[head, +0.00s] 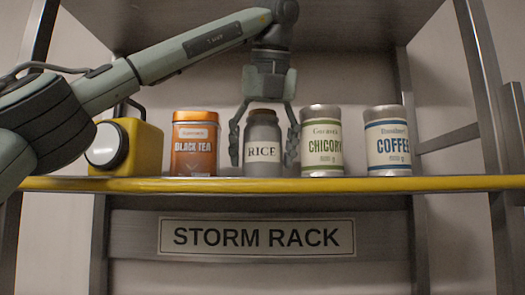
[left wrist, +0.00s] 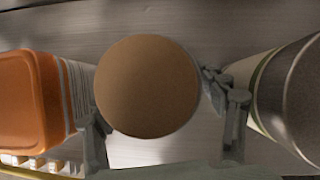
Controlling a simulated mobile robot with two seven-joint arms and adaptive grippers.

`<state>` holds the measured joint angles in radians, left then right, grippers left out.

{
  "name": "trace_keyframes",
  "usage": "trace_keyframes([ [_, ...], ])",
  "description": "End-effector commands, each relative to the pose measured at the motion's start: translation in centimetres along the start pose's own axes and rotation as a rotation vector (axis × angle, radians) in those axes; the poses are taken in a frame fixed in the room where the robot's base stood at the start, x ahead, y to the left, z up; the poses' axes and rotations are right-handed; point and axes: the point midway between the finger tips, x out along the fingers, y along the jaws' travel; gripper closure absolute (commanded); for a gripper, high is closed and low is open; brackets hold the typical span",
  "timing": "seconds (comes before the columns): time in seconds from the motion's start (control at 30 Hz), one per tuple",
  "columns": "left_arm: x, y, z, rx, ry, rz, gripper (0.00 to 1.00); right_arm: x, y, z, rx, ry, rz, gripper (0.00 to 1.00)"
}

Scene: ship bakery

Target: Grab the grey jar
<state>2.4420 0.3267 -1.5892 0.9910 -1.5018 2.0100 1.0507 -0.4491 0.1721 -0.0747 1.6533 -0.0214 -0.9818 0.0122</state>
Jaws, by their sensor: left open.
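The grey jar (head: 263,133), labelled RICE, stands upright on the rack shelf in the head view. Its round brown lid (left wrist: 148,87) is seen from above in the left wrist view. My left gripper (head: 264,152) points down over the jar, with one open finger on each side of it. In the left wrist view my left gripper (left wrist: 165,140) shows its fingers on both sides of the lid; whether they touch the jar I cannot tell. My right gripper is not in view.
An orange BLACK TEA tin (head: 194,145) stands left of the jar, and a CHICORY tin (head: 321,125) stands close on its right. A COFFEE tin (head: 387,130) is farther right. A yellow device (head: 140,145) is at left. A yellow rail (head: 440,184) edges the shelf.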

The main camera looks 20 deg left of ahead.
Motion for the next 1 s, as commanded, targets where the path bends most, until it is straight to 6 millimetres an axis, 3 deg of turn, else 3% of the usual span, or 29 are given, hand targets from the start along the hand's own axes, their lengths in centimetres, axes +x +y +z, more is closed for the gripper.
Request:
trace_keyframes([
  [0.07,-0.03,0.02,0.01,0.000,0.000,0.000,0.28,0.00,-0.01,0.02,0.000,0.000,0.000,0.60],
  [0.6,-0.06,0.02,0.00,0.000,0.000,0.000,0.95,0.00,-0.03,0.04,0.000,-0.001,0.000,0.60],
  [1.0,-0.67,0.03,0.32,-0.002,-0.002,-0.002,0.95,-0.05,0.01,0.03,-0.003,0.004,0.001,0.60],
])
